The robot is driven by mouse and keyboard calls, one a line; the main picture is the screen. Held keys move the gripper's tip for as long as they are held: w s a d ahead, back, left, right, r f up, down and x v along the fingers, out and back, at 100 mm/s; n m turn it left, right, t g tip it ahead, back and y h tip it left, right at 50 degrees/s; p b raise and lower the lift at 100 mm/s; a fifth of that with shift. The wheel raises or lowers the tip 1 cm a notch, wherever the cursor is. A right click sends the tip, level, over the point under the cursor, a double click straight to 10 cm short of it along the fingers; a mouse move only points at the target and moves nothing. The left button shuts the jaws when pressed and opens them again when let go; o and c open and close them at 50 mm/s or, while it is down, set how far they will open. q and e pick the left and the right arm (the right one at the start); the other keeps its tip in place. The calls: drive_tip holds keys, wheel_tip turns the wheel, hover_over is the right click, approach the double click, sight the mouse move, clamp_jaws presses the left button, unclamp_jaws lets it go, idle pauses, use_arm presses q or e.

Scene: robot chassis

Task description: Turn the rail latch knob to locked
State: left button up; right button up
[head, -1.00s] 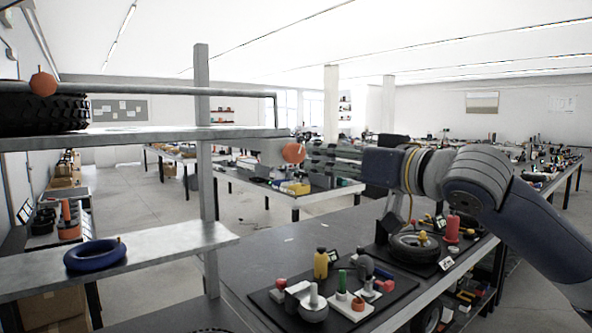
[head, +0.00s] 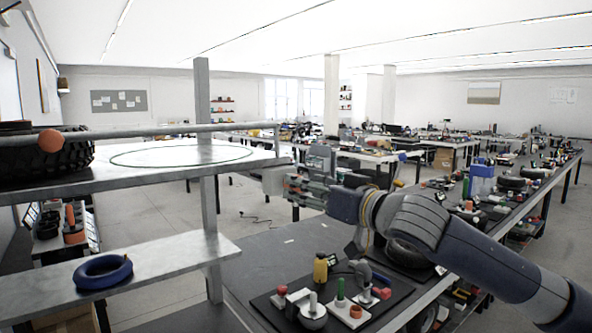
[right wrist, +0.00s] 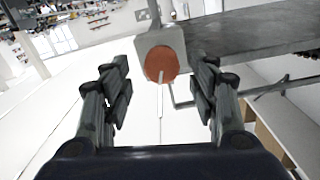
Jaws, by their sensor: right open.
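An orange-red round knob (right wrist: 161,61) sits on a light grey block (right wrist: 158,35) at the end of a grey shelf in the right wrist view. A thin pale strip points down from its face. My right gripper (right wrist: 164,84) is open, with its two fingers spread to either side of the knob. The knob lies ahead between the fingers, and I see no grip on it. My left gripper is not in view.
The upper shelf (head: 150,174) has a rail (head: 130,133) with another orange knob (head: 49,140) at its left, beside a black tyre (head: 45,158). A blue ring (head: 103,271) lies on the lower shelf (head: 180,260). A workbench (head: 270,265) with tool boards stands below my right arm.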

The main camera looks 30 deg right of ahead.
drive_tip(key=w+p, duration=0.2)
drive_tip(key=w, duration=0.1)
drive_tip(key=shift+w+a+r+p, duration=0.1)
drive_tip(key=shift+a+r+p, duration=0.05)
drive_tip(key=shift+p, duration=0.15)
drive_tip(key=shift+w+a+f, duration=0.1)
drive_tip(key=shift+w+f, duration=0.1)
drive_tip(key=shift+w, duration=0.3)
drive_tip(key=shift+c, duration=0.3)
drive_tip(key=c, duration=1)
